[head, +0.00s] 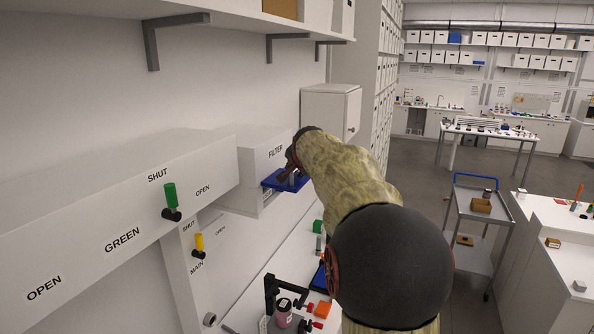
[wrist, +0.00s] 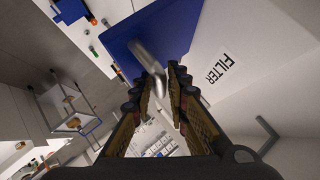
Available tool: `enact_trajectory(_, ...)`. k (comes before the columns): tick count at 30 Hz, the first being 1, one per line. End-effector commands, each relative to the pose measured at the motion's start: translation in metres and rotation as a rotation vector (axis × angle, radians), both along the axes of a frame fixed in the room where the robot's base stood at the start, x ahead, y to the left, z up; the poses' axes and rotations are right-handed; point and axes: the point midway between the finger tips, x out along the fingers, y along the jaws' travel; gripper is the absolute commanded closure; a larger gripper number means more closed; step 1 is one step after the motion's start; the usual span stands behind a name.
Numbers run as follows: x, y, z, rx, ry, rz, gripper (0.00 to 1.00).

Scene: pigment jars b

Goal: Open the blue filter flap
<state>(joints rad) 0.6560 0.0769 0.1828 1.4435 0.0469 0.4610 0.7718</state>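The blue filter flap (head: 270,183) juts out, roughly level, from the white box labelled FILTER in the head view. The flap (wrist: 168,28) fills the top middle of the wrist view, beside the white FILTER face. Its grey bar handle (wrist: 144,55) runs down between my fingers. My gripper (head: 292,172) is at the flap in the head view, where the fingers partly hide the handle. In the wrist view my gripper (wrist: 168,75) has its fingertips close together with the handle between them. It looks shut on the handle.
Left of the box are a green lever (head: 170,195) and a yellow lever (head: 199,243). A shelf (head: 250,20) with brackets hangs above. Below is a bench with a jar (head: 283,314) and small coloured blocks. A trolley (head: 478,215) stands on the open floor at right.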

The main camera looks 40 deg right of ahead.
Motion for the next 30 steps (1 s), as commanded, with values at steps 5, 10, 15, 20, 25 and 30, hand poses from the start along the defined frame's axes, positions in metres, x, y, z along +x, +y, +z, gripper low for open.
enact_trajectory(5,0.0,0.0,0.0,0.0,0.0,0.0,0.83)
enact_trajectory(10,-0.003,0.002,0.004,-0.001,-0.001,0.0,0.83)
enact_trajectory(15,-0.019,0.014,0.017,-0.002,-0.001,-0.001,0.83)
enact_trajectory(20,-0.042,0.03,0.036,-0.002,-0.002,0.0,0.83)
enact_trajectory(25,-0.063,0.046,0.053,-0.001,-0.001,0.0,0.83)
enact_trajectory(30,-0.076,0.055,0.063,-0.001,0.0,-0.001,0.83)
